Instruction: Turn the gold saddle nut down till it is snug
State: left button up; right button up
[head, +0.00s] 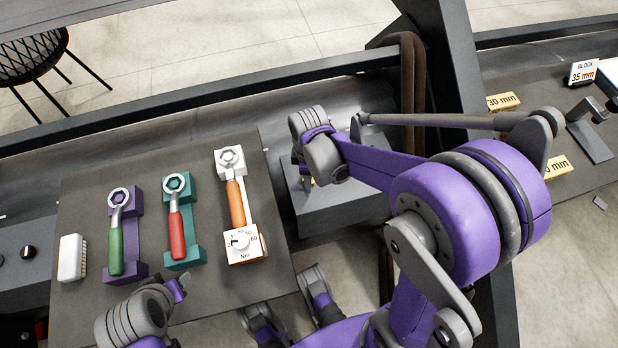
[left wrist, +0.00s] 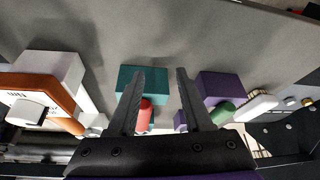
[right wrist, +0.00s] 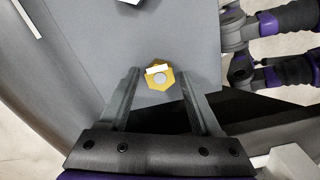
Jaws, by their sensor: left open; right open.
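The gold saddle nut (right wrist: 160,76) is a hexagon with a pale round centre and a white strip at its upper edge. It sits on a grey plate (right wrist: 175,30) in the right wrist view. My right gripper (right wrist: 158,71) is open, with its fingertips on either side of the nut in that picture; I cannot tell if they touch it. In the head view the right wrist mostly hides the nut, above the grey block (head: 350,205). My left gripper (left wrist: 160,72) is open and empty, facing the tool board; it shows at the lower left of the head view (head: 183,284).
The dark board (head: 85,190) carries a green-handled wrench (head: 116,240), a red-handled wrench (head: 177,235), an orange-handled wrench (head: 236,205) with a Nm dial (head: 241,243), and a white brush (head: 71,258). Yellow mm-marked blocks (head: 503,101) lie at right. A dark post stands behind my right arm.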

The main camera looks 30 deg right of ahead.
jog(key=n, duration=0.4)
jog(key=shift+n, duration=0.4)
jog(key=n, duration=1.1)
jog(key=shift+n, duration=0.3)
grip_shut()
jog(key=m, duration=0.9)
jog(key=shift+m, duration=1.6)
